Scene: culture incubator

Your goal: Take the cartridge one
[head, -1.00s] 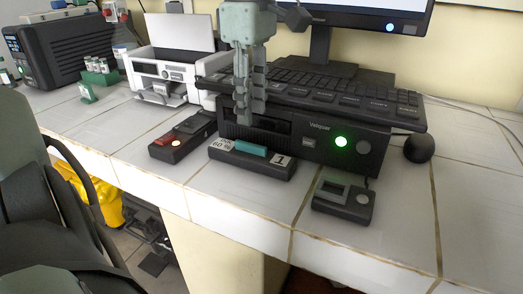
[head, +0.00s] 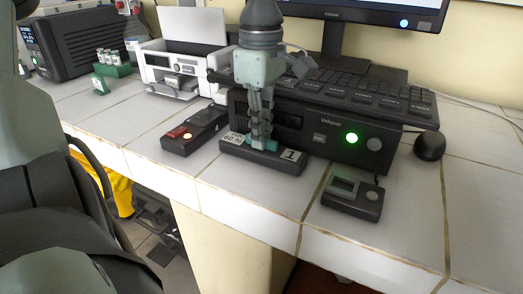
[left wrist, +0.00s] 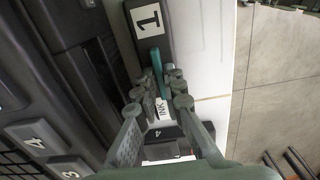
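In the left wrist view the teal bar (left wrist: 157,62) runs between the fingertips, near a small "INK" label. My left gripper (head: 261,143) points down at the holder from above, with its fingers around the cartridge. The gap in the left wrist view (left wrist: 161,80) is narrow, and I cannot tell whether the pads press on the cartridge. The fingers hide the middle of it.
A black "Veliquar" unit (head: 340,136) with a green light stands right behind the holder, a keyboard (head: 370,98) on top. A black box with a red piece (head: 188,135) lies left, a small grey device (head: 352,198) right. The tiled front edge is clear.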

